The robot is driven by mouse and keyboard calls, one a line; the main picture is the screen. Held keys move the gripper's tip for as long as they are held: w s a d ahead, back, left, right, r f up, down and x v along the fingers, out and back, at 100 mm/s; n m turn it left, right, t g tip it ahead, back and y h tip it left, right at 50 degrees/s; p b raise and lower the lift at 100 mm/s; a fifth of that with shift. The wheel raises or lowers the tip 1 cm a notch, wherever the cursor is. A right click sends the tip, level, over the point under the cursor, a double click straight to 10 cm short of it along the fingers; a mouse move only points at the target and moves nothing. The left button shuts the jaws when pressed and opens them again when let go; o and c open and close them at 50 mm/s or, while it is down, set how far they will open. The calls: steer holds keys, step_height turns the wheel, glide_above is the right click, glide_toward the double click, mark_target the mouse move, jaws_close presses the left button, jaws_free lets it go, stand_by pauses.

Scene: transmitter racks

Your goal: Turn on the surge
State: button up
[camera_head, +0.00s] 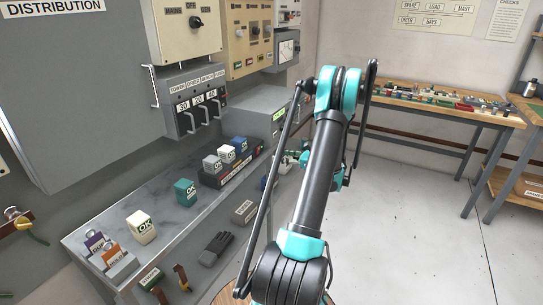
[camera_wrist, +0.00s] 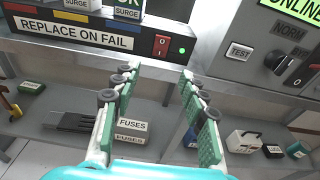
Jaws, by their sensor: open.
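The surge unit is a dark strip (camera_wrist: 85,32) labelled "REPLACE ON FAIL", with blocks marked "SURGE" on top. At its right end are a red rocker switch (camera_wrist: 161,45) and a lit green light (camera_wrist: 182,50). In the head view the surge strip (camera_head: 236,168) sits at the far right of the grey shelf, carrying grey and blue blocks. My gripper (camera_wrist: 156,80) is open and empty, its green-padded fingers pointing toward the strip's switch end. The switch shows between and beyond the fingertips, apart from them. In the head view my arm partly hides my gripper.
A grey box (camera_wrist: 255,55) with an "ONLINE" screen, "TEST" button and black knob (camera_wrist: 288,66) stands right of the strip. Below is a lower shelf with a "FUSES" box (camera_wrist: 131,130) and a black glove (camera_head: 216,247). A breaker panel (camera_head: 195,100) hangs above the shelf (camera_head: 105,215).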

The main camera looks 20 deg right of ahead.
steer(key=shift+v, duration=1.4)
steer(key=shift+a, duration=0.1)
steer(key=s+a+r+n+g+h, duration=0.1)
steer(key=s+a+n+g, duration=0.2)
steer(key=a, duration=0.5)
steer(key=s+a+n+g+h, duration=0.1)
steer(key=s+a+n+g, duration=0.1)
steer(key=a+n, duration=0.4)
steer(key=s+a+r+n+g+h, duration=0.1)
steer(key=s+a+n+g, duration=0.2)
steer(key=a, duration=0.6)
steer(key=s+a+f+n+h, duration=0.1)
steer(key=s+a+n+h, duration=0.1)
steer(key=s+n, duration=0.6)
steer(key=s+a+f+n+h, duration=0.2)
steer(key=s+n+h, duration=0.3)
steer(key=s+n, duration=0.3)
steer(key=shift+s+a+g, duration=0.4)
steer(key=shift+s+a, duration=0.25)
steer(key=shift+s, duration=1.65)
